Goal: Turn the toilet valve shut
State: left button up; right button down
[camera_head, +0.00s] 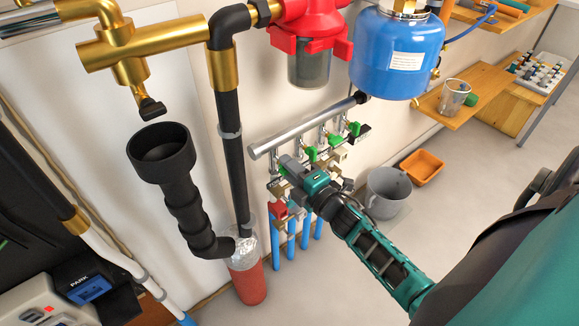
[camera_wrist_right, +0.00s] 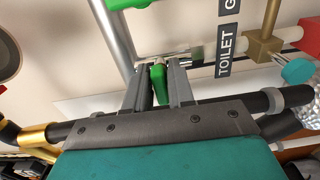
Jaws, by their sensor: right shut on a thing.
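The toilet valve has a green handle (camera_wrist_right: 160,84), which sits between the two grey fingers of my right gripper (camera_wrist_right: 161,72) in the right wrist view. The TOILET label (camera_wrist_right: 225,54) stands beside it. In the head view my right gripper (camera_head: 287,167) is at the near-left end of the silver manifold pipe (camera_head: 305,124), shut on that handle. The fingers and wrist hide most of this valve there. My left gripper is not in view.
Several other green valve handles, one nearby (camera_head: 310,154), line the manifold. Blue pipes (camera_head: 291,240) run below it. A blue tank (camera_head: 397,55) and red filter housing (camera_head: 309,25) hang above. A grey bucket (camera_head: 388,193) and orange tray (camera_head: 422,167) stand on the floor.

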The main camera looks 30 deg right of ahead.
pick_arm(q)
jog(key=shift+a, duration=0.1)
pick_arm(e)
jog(key=c, duration=1.1)
grip_release()
jog(key=shift+c, duration=0.2)
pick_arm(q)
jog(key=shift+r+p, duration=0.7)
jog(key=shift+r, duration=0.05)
pick_arm(e)
jog(key=s+d, duration=0.1)
jog(key=s, duration=1.2)
pick_arm(q)
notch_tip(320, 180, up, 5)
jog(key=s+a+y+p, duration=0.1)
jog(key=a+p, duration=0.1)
jog(key=p, duration=0.7)
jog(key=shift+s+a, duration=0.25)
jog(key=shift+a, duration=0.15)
pick_arm(e)
jog(key=s+a+r+m+g, duration=0.1)
jog(key=s+a+m+g, duration=0.1)
jog(key=a+m, duration=0.5)
jog(key=s+a+r+m+g+y, duration=0.1)
jog(key=s+a+r+m+g, duration=0.1)
jog(key=a+m+g, duration=0.3)
jog(key=a+m, duration=0.2)
jog(key=m, duration=0.2)
